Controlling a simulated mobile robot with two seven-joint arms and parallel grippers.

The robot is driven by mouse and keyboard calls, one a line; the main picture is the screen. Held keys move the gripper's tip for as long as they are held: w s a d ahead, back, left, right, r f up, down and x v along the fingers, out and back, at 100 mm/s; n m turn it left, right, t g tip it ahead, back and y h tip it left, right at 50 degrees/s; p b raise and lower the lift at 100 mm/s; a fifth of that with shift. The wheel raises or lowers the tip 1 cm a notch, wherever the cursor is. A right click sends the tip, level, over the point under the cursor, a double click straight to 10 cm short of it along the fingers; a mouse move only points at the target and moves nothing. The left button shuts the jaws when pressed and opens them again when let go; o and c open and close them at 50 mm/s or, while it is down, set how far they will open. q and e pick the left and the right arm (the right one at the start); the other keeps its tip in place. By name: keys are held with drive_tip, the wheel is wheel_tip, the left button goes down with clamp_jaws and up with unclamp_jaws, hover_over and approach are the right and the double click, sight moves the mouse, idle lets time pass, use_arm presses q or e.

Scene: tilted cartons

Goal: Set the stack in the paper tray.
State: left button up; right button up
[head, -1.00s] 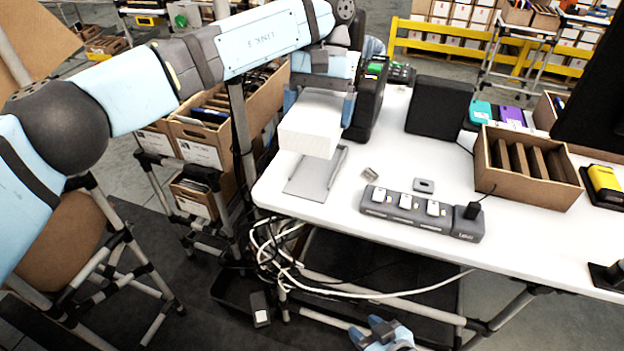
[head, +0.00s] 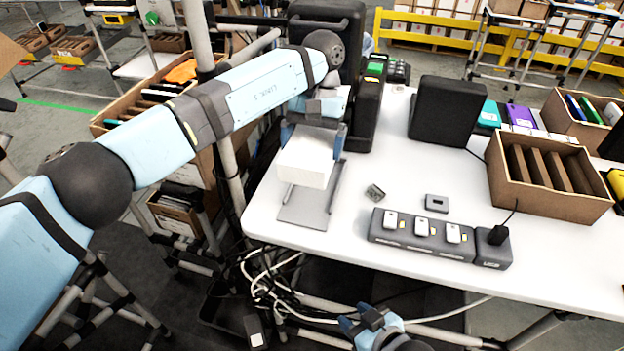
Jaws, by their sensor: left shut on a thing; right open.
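The stack (head: 305,162) is a white block of paper. My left gripper (head: 314,135) is shut on its far end, with a blue finger on either side. The paper tray (head: 302,213) is a flat grey tray with a raised right side, on the table's left end. The stack is over the tray's far part and hides it; I cannot tell whether the two touch. My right gripper (head: 362,318) is open and empty, low in front of the table's front edge.
On the white table (head: 350,231), a grey charging dock (head: 421,236) and two small grey pieces lie right of the tray. A divided cardboard box (head: 545,180) is at the right. Cables hang below the front edge.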

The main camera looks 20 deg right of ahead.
use_arm(q)
wheel_tip(320, 180, down, 4)
drive_tip(key=shift+f, duration=2.5)
drive_tip(key=shift+f+b, duration=0.3)
drive_tip(key=shift+b, duration=0.2)
drive_tip(key=shift+f+b, duration=0.35)
drive_tip(key=shift+b, duration=0.25)
drive_tip(key=o, duration=0.8)
drive_tip(key=shift+r, duration=0.1)
use_arm(e)
drive_tip(key=shift+w+a+t, duration=0.1)
drive_tip(key=shift+w+t, duration=0.2)
